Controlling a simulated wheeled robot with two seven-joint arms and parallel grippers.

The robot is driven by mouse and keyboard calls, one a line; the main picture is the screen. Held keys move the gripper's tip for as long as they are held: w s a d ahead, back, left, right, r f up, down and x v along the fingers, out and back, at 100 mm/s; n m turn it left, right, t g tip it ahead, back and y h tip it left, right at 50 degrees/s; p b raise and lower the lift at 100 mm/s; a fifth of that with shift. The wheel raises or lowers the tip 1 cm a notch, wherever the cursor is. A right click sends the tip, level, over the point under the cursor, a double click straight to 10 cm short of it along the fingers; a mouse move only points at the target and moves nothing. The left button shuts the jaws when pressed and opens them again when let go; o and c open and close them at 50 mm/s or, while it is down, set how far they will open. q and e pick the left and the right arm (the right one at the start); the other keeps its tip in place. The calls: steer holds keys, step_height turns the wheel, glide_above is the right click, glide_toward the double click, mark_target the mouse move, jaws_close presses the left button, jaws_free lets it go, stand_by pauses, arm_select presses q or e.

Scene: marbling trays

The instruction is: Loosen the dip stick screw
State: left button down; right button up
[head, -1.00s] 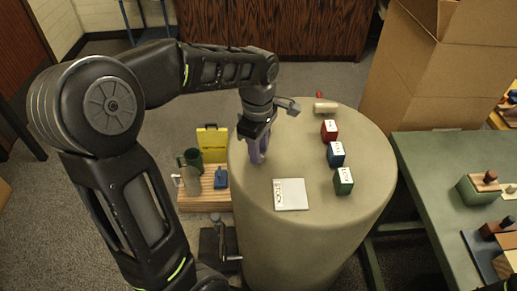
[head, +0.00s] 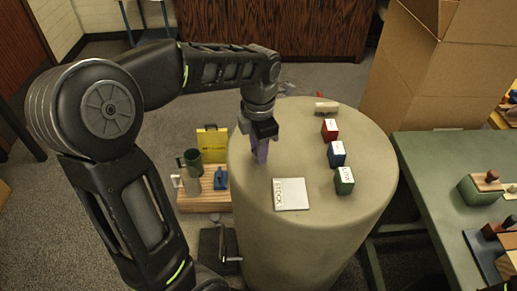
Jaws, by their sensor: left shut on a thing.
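My left gripper (head: 260,142) points down over the left back part of the round table top. It is shut on a narrow purple piece (head: 261,154), which hangs down between the jaws. I cannot tell whether its lower end touches the top. I cannot make out a dip stick screw in this view; it may be hidden or too small. My right gripper does not show.
The round top (head: 300,240) carries a white labelled card (head: 295,194), red (head: 329,131), blue (head: 336,156) and green (head: 344,184) labelled blocks and a pale roller (head: 327,107). A wooden board (head: 204,202) with cups stands left. A green table (head: 425,165) stands right.

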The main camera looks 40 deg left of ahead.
arm_select(q)
steer(key=shift+n, duration=0.6)
steer(key=c, duration=1.1)
jaws_free()
steer(key=shift+r, duration=3.95)
